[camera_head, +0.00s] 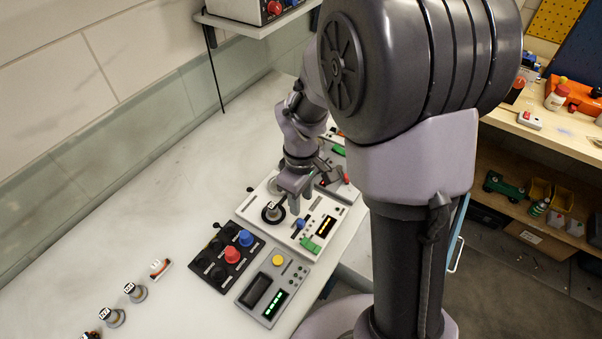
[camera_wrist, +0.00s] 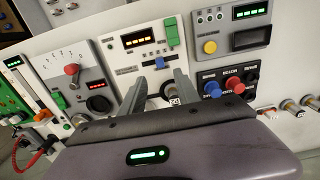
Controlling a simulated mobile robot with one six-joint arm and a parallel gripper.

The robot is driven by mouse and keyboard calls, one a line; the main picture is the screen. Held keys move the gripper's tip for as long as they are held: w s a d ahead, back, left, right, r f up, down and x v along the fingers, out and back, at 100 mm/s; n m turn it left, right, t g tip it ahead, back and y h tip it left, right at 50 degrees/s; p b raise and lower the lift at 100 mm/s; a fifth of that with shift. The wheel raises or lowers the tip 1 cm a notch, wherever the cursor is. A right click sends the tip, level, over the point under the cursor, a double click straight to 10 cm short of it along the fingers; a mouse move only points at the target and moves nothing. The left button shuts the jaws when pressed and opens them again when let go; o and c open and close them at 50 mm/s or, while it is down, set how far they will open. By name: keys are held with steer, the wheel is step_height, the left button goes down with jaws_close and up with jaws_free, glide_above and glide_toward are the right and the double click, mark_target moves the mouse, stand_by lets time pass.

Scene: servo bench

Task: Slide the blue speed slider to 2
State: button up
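The blue slider knob (camera_wrist: 160,62) stands on a horizontal track on a white panel (camera_wrist: 112,53). It also shows in the head view (camera_head: 300,223), where the panel (camera_head: 253,208) lies on the bench. My gripper (camera_wrist: 160,80) is open and empty. In the wrist view the knob appears just beyond the gap between the fingertips, with no visible contact. In the head view my gripper (camera_head: 287,203) is over the panel near a black round dial, left of the knob. The scale marks by the track are too small to read.
The panel also has an amber display (camera_wrist: 137,38) and a green switch (camera_wrist: 172,29). Beside it are a grey box with a yellow button (camera_wrist: 210,47) and a black box with red and blue knobs (camera_head: 233,255). A gauge panel (camera_wrist: 65,65) stands on the other side.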

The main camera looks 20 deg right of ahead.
step_height(320, 180, up, 8)
steer(key=p, duration=0.2)
steer(key=shift+f, duration=0.15)
steer(key=s+a+r+m+t+y+b, duration=0.1)
steer(key=s+a+r+m+t+b, duration=0.1)
steer(key=s, duration=0.5)
steer(key=s+a+r+m+t+y+b, duration=0.1)
steer(key=s+a+r+m+t+b, duration=0.2)
steer(key=s+m+b, duration=0.3)
steer(key=s+a+m, duration=0.1)
steer(key=s+m, duration=0.1)
steer(key=m, duration=0.1)
steer(key=shift+r+m+t, duration=0.3)
steer(key=shift+r+t, duration=0.05)
steer(key=shift+t, duration=0.05)
steer(key=shift+a, duration=0.1)
